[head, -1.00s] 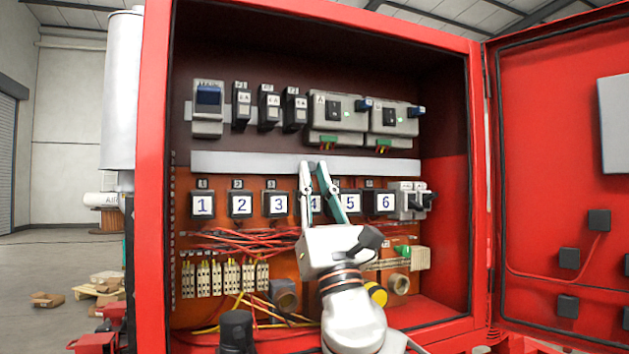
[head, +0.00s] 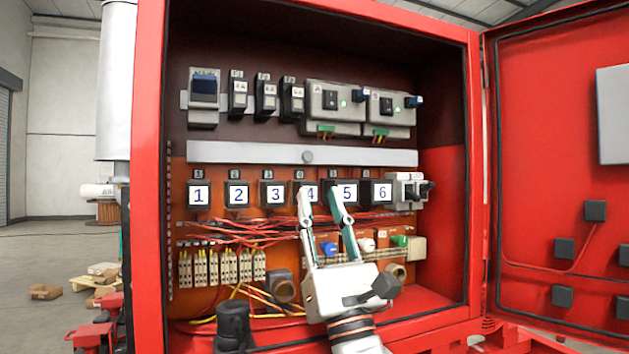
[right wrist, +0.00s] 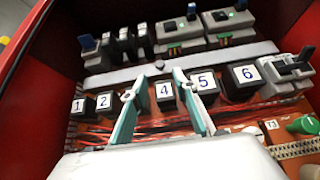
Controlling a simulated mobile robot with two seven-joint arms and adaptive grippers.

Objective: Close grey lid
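The grey lid (head: 240,152) is a long flat strip across the cabinet's back panel, between the upper device row and the numbered row. It has a small round knob (head: 307,157) near its middle. In the right wrist view the lid (right wrist: 220,60) and knob (right wrist: 159,65) show beyond the fingers. The strip looks flat along the panel; I cannot tell whether it is fully seated. My right gripper (head: 321,190) is open and empty, its fingertips below the knob, in front of blocks 4 and 5. It also shows in the right wrist view (right wrist: 158,78). My left gripper is not in view.
Numbered black blocks (head: 236,194) line up below the lid, with red wires (head: 240,230) under them. Switch devices (head: 335,105) sit above it. The red cabinet walls enclose the space; the door (head: 540,170) stands open at right.

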